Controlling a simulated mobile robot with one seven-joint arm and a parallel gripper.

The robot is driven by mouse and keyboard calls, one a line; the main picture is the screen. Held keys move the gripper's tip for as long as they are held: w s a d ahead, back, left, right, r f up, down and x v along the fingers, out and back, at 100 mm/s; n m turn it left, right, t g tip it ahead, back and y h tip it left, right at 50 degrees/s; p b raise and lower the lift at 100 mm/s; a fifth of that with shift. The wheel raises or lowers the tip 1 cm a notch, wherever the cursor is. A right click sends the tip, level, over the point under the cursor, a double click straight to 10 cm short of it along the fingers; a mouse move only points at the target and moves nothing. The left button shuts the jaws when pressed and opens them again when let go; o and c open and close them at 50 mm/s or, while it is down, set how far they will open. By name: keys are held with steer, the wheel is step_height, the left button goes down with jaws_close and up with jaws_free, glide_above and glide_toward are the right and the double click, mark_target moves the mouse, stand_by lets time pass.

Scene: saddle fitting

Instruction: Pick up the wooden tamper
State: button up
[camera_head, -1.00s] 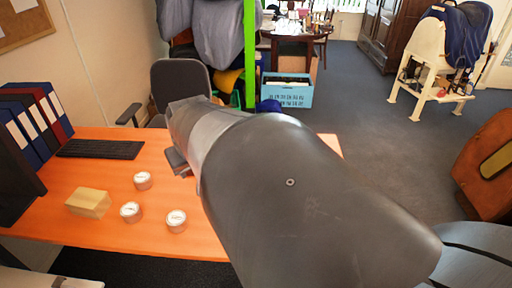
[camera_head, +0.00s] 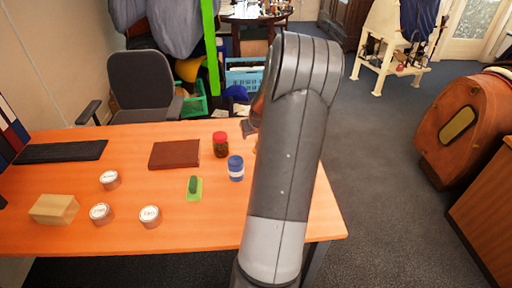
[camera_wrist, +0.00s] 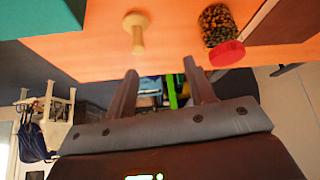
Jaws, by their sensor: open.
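The wooden tamper (camera_wrist: 136,32) shows in the wrist view as a small pale wooden piece with a narrow shaft and wider ends. It is at the orange desk (camera_wrist: 175,48), beyond my finger tips and a little to the left. In the head view my arm hides most or all of it. My gripper (camera_wrist: 160,67) is open, with nothing between its two fingers and a gap to the tamper. In the head view only a small part of my gripper (camera_head: 250,128) shows beside my arm.
A red-lidded jar (camera_head: 220,145) stands close to the tamper, also in the wrist view (camera_wrist: 218,22). A blue jar (camera_head: 236,170), brown book (camera_head: 175,154), green item (camera_head: 193,185), several tins (camera_head: 101,213) and a wooden block (camera_head: 54,209) share the desk. Its front middle is clear.

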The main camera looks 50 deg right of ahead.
steer(key=shift+m, duration=0.3)
steer(key=d+f, duration=0.1)
steer(key=f, duration=0.1)
steer(key=d+f, duration=0.4)
steer(key=f, duration=0.1)
steer(key=shift+w+d, duration=0.1)
steer(key=shift+w, duration=0.2)
steer(key=shift+d+x, duration=0.15)
steer(key=shift+x, duration=1.2)
steer(key=shift+d+x, duration=0.15)
steer(key=shift+x, duration=1.25)
steer(key=shift+w+r, duration=0.15)
steer(key=shift+r, duration=0.1)
jaws_close()
